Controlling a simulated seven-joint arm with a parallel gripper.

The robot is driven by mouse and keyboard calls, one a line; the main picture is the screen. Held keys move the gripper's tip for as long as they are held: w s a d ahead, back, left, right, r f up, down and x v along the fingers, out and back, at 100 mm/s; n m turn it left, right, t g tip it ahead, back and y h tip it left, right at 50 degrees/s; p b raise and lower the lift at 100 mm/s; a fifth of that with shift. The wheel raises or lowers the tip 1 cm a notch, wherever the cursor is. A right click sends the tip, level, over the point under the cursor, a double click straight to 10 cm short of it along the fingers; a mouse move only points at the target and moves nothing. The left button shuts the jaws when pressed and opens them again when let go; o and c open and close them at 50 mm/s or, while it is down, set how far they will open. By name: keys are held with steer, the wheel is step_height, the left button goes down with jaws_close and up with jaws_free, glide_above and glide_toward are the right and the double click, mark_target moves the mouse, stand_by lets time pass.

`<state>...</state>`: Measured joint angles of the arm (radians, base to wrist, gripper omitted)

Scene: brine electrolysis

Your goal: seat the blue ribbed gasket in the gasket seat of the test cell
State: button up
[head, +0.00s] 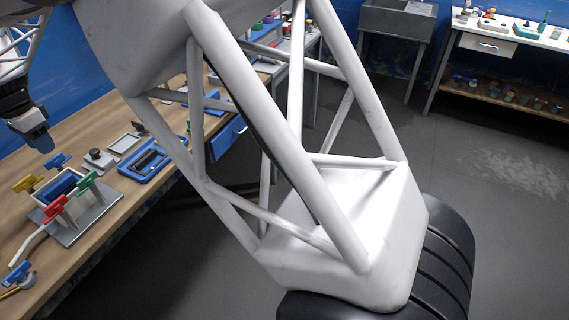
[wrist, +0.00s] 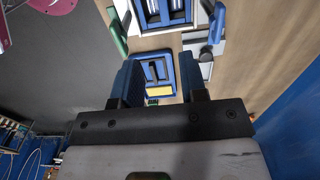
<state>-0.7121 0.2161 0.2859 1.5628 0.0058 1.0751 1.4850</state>
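The test cell (head: 86,222) stands on the bench at the left of the head view, on a grey base plate with yellow, blue, red and green clamp handles around it. A blue frame (head: 60,186) shows in its middle; it also shows at the top of the wrist view (wrist: 165,12), with pale bars inside. I cannot tell whether this is the ribbed gasket or part of the cell, and I pick out no other sure gasket. My gripper (head: 40,142) hangs above the bench. In the wrist view its blue fingers (wrist: 162,88) are apart with nothing visible held between them.
A blue tray (head: 135,172) with dark contents lies right of the cell; the wrist view shows a yellow strip (wrist: 158,91) in it. A small grey tray (head: 121,147) and a grey block (head: 100,158) lie nearby. A hose and small tools lie at the lower left.

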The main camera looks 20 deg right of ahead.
steer(key=s+d+r+n, duration=0.1)
steer(key=s+d+r, duration=0.2)
steer(key=d, duration=0.8)
steer(key=s+d+r+n+t, duration=0.1)
steer(key=s+d+r+n, duration=0.15)
steer(key=d, duration=0.95)
steer(key=s+d+r, duration=0.4)
steer(key=d, duration=0.7)
steer(key=s+d+f+n, duration=0.2)
steer(key=s+d, duration=0.9)
steer(key=s, duration=0.1)
steer(key=s+d+f+n+t, duration=0.1)
steer(key=s+d+f+n, duration=0.2)
steer(key=s+d, duration=0.8)
steer(key=shift+s+f+t, duration=0.15)
steer(key=shift+s+t, duration=0.15)
steer(key=shift+s, duration=0.9)
